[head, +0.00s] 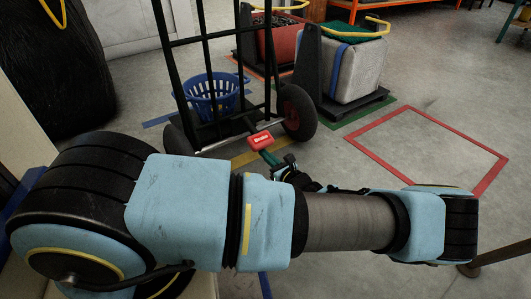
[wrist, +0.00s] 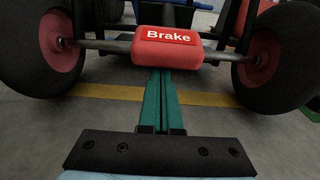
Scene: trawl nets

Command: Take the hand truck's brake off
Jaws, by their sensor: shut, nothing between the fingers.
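The hand truck (head: 207,62) stands ahead of me, with a black upright frame and two dark wheels with red hubs. Its red brake pedal (head: 261,141), lettered "Brake", sits low at the axle. In the wrist view the pedal (wrist: 168,47) is in front of the axle bar, between the wheels. My gripper (wrist: 161,76) has green fingers, shut together and empty, pointing at the pedal's lower edge. In the head view my gripper (head: 269,155) is just below the pedal. I cannot tell whether the tips touch it.
Bins with yellow handles (head: 352,70) stand behind on dark bases. A red-outlined floor square (head: 430,145) to the right is empty. A black bulky sack (head: 50,70) is at left.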

